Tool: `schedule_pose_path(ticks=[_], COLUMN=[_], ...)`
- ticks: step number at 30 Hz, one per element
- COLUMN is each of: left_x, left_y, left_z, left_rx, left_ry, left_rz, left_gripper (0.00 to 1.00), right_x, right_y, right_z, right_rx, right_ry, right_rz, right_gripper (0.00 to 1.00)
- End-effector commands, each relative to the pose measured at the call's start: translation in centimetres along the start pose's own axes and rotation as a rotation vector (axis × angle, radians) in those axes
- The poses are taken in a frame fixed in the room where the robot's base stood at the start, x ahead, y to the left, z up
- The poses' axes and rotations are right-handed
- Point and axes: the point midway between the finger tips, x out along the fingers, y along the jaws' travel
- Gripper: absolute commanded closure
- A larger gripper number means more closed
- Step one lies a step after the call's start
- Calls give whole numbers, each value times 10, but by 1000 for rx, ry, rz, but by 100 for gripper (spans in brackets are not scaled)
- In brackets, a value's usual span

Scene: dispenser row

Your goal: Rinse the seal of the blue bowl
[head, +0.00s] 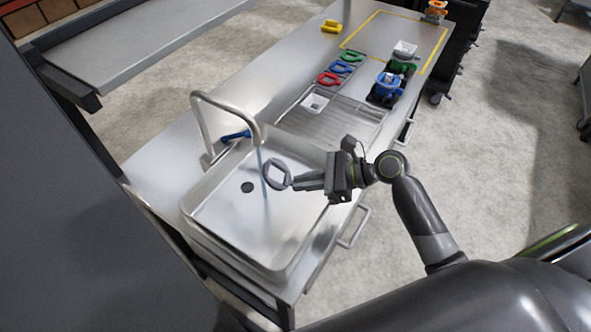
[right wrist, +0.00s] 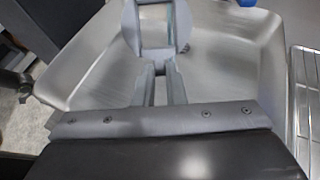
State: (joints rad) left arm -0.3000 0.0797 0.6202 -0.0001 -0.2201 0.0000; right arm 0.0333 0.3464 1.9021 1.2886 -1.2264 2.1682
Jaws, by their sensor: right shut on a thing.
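My right gripper (head: 296,181) is shut on a grey ring-shaped seal (head: 268,183) and holds it above the sink basin. In the right wrist view, the seal (right wrist: 130,25) stands at the fingertips (right wrist: 161,68), its opening facing the camera. A thin bluish water stream (head: 260,157) falls from the tap (head: 224,102) at the left edge of the seal; I cannot tell for certain that it touches. A blue bowl-like part (head: 384,87) with a white top sits on a black base at the counter's right edge. My left gripper is not in view.
The steel sink (head: 225,225) has a dark drain. A blue tap lever (head: 236,135) is behind it. Red (head: 328,79), blue (head: 341,68) and green (head: 352,57) rings lie beyond. A green-and-white unit (head: 404,58) stands farther back.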

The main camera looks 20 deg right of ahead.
Motion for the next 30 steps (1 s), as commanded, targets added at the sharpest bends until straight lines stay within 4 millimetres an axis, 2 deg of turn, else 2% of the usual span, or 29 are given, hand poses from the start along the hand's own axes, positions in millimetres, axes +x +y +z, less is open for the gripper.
schedule_pose_path(ticks=[1,12,25,30], left_x=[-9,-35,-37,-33], left_y=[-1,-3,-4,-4], left_z=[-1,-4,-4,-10], left_rx=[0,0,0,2], left_ry=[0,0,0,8], left_rz=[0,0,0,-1], left_gripper=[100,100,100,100], right_x=[-7,-38,-43,-45], right_y=[3,18,20,16], right_z=[2,-8,-11,-7], right_rx=[2,1,-1,-25], right_ry=[2,2,-1,44], right_rz=[0,0,0,34], right_gripper=[100,100,100,100])
